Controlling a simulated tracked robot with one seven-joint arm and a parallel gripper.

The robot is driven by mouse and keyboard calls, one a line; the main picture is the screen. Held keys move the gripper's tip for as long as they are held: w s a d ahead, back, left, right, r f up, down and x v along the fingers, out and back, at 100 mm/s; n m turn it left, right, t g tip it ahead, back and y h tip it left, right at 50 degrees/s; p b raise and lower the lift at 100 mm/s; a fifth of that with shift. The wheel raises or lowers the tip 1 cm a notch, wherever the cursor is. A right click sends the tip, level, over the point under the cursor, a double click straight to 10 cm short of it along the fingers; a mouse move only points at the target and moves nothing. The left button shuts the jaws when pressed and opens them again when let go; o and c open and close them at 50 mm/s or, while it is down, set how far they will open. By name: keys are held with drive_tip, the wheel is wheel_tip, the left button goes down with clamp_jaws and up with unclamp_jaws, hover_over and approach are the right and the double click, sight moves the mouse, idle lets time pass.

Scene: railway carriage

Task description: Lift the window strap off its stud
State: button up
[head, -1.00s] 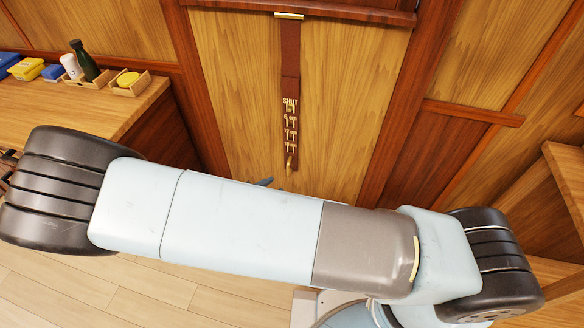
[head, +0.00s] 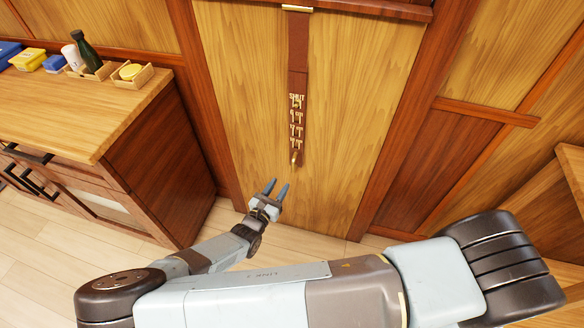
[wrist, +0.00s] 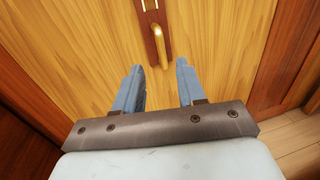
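The window strap (head: 298,55) is a brown leather band hanging down the wooden door panel from a brass fitting at the top. Its lower part carries brass marks and the word SHUT. At its lower end is a brass stud or hook (head: 294,158), which also shows as a curved brass piece in the wrist view (wrist: 158,44). How the strap sits on it is too small to tell. My gripper (head: 278,188) is open and empty, below and slightly left of the strap's lower end in the head view. In the wrist view its two blue-grey fingers (wrist: 157,78) stand apart, with the brass piece just beyond them.
A wooden counter (head: 95,118) with drawers stands at the left. It holds a green bottle (head: 85,50), a white container (head: 72,58), a yellow item in a wooden tray (head: 130,72) and other boxes. The floor below the door is bare.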

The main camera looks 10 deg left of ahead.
drive_tip(key=x, duration=0.9)
drive_tip(key=shift+w, duration=0.35)
clamp_jaws()
